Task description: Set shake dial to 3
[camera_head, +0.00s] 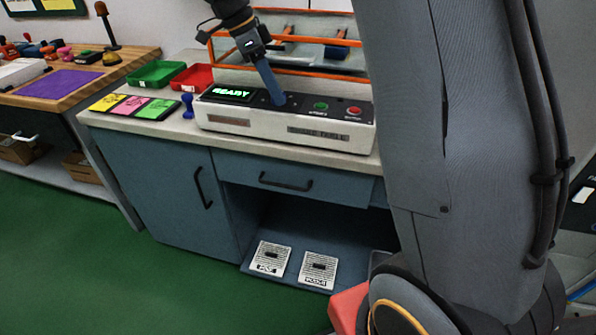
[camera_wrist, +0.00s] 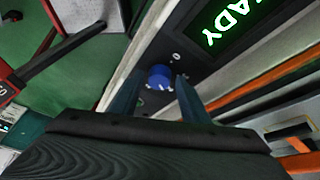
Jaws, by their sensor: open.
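The shake dial (camera_wrist: 160,73) is a round blue knob with small white marks around it, seen in the wrist view on the dark panel top of the machine (camera_head: 250,126). My gripper (camera_head: 279,102) points down at this panel, just right of the green READY display (camera_head: 231,94). In the wrist view the open fingers of my gripper (camera_wrist: 157,82) stand on either side of the dial, with gaps showing. I cannot tell how deep they reach. In the head view the fingers hide the dial. The number it points at is too small to read.
A green button (camera_head: 321,106) and a red button (camera_head: 354,111) sit right of my gripper. Orange rails (camera_head: 310,39) frame the machine's back. Green (camera_head: 157,74) and red (camera_head: 194,78) trays, coloured cards (camera_head: 131,105) and a blue dumbbell-shaped object (camera_head: 187,105) are at left.

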